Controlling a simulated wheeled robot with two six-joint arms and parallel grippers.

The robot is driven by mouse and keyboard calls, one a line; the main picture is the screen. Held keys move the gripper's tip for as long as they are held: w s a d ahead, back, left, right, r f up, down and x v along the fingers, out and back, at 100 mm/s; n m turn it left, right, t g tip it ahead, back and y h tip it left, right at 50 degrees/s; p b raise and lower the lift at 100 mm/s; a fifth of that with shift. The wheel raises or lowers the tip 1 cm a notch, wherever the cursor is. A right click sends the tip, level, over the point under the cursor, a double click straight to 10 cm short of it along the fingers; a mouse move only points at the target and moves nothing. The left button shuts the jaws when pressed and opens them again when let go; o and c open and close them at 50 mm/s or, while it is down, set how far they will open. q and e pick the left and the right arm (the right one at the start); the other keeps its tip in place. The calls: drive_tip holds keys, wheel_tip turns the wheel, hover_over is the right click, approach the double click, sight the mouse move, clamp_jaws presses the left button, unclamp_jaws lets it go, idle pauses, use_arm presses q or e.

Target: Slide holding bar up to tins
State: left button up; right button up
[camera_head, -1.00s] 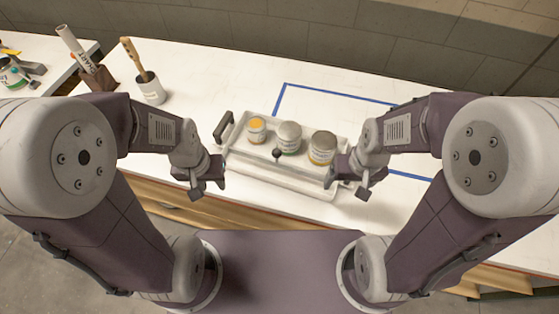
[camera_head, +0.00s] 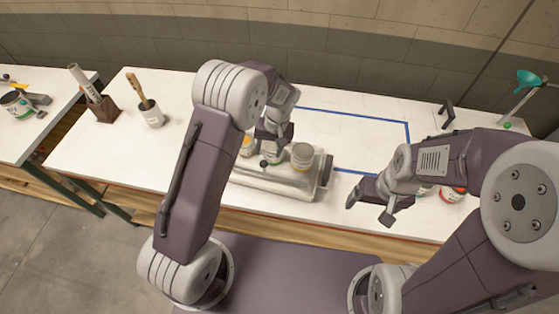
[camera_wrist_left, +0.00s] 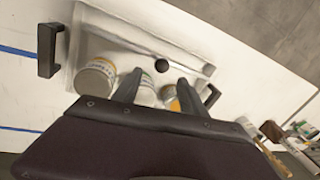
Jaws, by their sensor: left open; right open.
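A white tray (camera_head: 285,189) on the table holds three tins in a row. The tin at the right end (camera_head: 302,155) has a yellow-banded label; it also shows in the left wrist view (camera_wrist_left: 96,78). A yellow-topped tin (camera_head: 247,146) is at the left end, and the middle tin (camera_wrist_left: 147,92) is partly hidden by my fingers. The pale holding bar (camera_wrist_left: 128,47) runs along the tins' near side with a black knob (camera_wrist_left: 161,65). My left gripper (camera_wrist_left: 158,82) is open above the tray, with the knob just beyond its fingertips. My right gripper (camera_head: 372,208) is open and empty, right of the tray.
Black handles stand at the tray's ends, one at the right (camera_head: 327,170). Blue tape (camera_head: 360,115) outlines a clear area behind. A brush pot (camera_head: 152,114) and a brown holder (camera_head: 102,108) stand at the left. A red-rimmed tin (camera_head: 452,194) sits beyond my right gripper.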

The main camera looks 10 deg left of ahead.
sight(264, 163)
use_arm(q)
drive_tip(key=shift+w+a+f, duration=0.15)
drive_tip(key=shift+a+f, duration=0.3)
drive_tip(key=shift+f, duration=0.15)
drive_tip(key=f+p, duration=0.1)
drive_tip(key=f, duration=0.1)
drive_tip(key=f+p, duration=0.1)
drive_tip(key=f, duration=0.2)
drive_tip(key=a+f+p, duration=0.1)
drive_tip(key=f, duration=0.2)
drive_tip(key=shift+s+a, duration=0.1)
drive_tip(key=shift+s, duration=0.15)
drive_tip(key=shift+w+a+f, duration=0.1)
drive_tip(key=shift+a+f, duration=0.1)
drive_tip(key=shift+f, duration=0.05)
drive_tip(key=shift+d+r, duration=0.1)
drive_tip(key=shift+c, duration=1.2)
clamp_jaws()
use_arm(e)
drive_tip(key=r, duration=0.2)
drive_tip(key=a+r, duration=0.1)
drive_tip(key=r, duration=0.1)
drive_tip(key=shift+w, duration=0.4)
